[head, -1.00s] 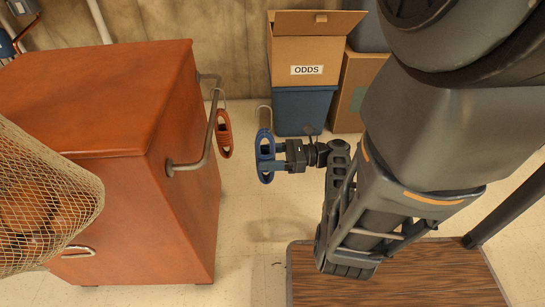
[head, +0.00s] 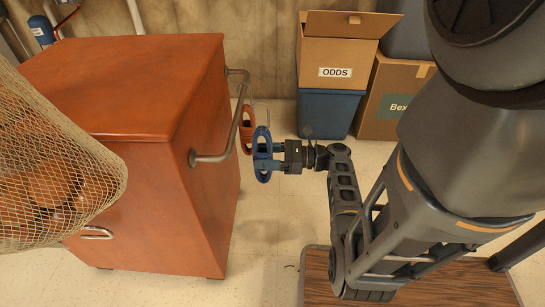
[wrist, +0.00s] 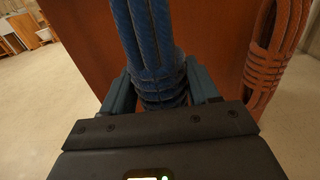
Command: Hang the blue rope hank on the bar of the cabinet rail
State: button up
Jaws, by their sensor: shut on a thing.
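My gripper (head: 277,157) is shut on the blue rope hank (head: 262,160) around its bound middle and holds it upright in the air. In the wrist view the blue hank (wrist: 158,60) rises between the fingers (wrist: 160,92). A pale hook shows at the hank's top in the head view. The grey bar of the cabinet rail (head: 238,118) sticks out from the right side of the orange-brown cabinet (head: 140,95). The blue hank is just right of the bar; I cannot tell whether its hook touches it. An orange rope hank (head: 247,130) hangs on the bar, partly behind the blue one.
The orange hank (wrist: 270,58) is close on the right in the wrist view. A net of round things (head: 60,170) covers the left front. A cardboard box marked ODDS (head: 345,50) sits on a blue bin (head: 328,112) at the back. The floor below the hank is clear.

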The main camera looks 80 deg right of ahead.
jog(key=w+f+b, duration=0.3)
jog(key=w+b, duration=0.1)
jog(key=w, duration=0.2)
jog(key=shift+w+a+f, duration=0.2)
jog(key=shift+w+f, duration=0.05)
jog(key=shift+f, duration=0.15)
dwell(0.6)
jog(key=o, duration=1.3)
jog(key=shift+o, duration=0.2)
jog(key=shift+f, duration=0.1)
jog(key=shift+s+d+p, duration=0.15)
jog(key=shift+s+p, duration=0.35)
jog(key=shift+s, duration=1.45)
jog(key=shift+s+d+p, duration=0.15)
jog(key=shift+s+p, duration=0.35)
jog(key=shift+s, duration=1.45)
